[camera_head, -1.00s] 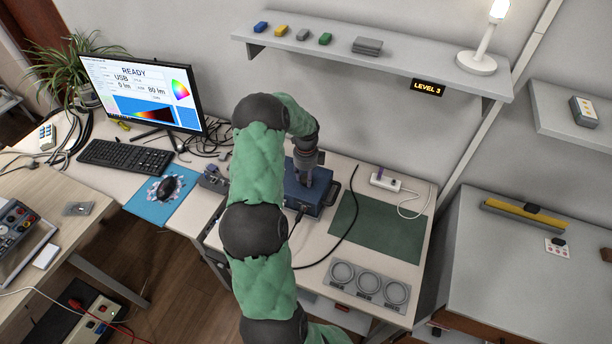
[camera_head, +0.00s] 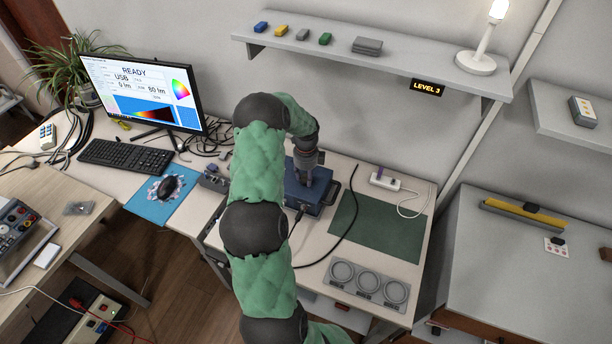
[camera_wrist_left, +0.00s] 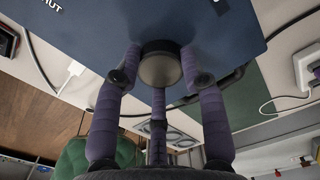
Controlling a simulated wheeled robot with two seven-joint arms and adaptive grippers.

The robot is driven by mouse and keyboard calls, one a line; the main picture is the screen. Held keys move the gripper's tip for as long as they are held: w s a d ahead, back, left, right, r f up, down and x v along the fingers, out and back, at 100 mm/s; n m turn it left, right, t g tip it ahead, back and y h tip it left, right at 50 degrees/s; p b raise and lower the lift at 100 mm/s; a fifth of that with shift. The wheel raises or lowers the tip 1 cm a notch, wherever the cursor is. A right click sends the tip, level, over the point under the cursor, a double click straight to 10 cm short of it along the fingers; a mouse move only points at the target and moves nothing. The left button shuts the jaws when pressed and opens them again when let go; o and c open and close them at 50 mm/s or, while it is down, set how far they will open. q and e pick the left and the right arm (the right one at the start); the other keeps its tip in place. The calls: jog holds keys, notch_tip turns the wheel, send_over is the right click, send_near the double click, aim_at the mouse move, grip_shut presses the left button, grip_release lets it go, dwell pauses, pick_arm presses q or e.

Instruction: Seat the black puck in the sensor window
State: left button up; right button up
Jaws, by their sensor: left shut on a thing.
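The black puck (camera_wrist_left: 160,66) shows in the left wrist view as a short dark cylinder with a paler round end. My left gripper (camera_wrist_left: 160,72) is shut on it, with its purple-grey fingers around its side. The puck is at the face of the blue box (camera_wrist_left: 95,25), touching it or very close. I cannot tell whether it sits in the window, as the window is hidden behind it. In the head view my left gripper (camera_head: 304,182) points down onto the top of the blue box (camera_head: 318,203); the puck is hidden there. My right gripper is not in view.
A green mat (camera_head: 378,230) and a grey holder with three round recesses (camera_head: 369,287) lie right of the box. A black cable (camera_head: 347,225) runs beside it. The monitor (camera_head: 143,90) reads READY. A shelf (camera_head: 390,60) hangs above the bench.

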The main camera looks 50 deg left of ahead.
pick_arm(q)
jog(key=shift+f, duration=0.1)
jog(key=o, duration=1.3)
jog(key=shift+c, duration=0.2)
jog(key=shift+r+p, duration=1.05)
jog(key=shift+r, duration=0.5)
notch_tip(320, 180, up, 12)
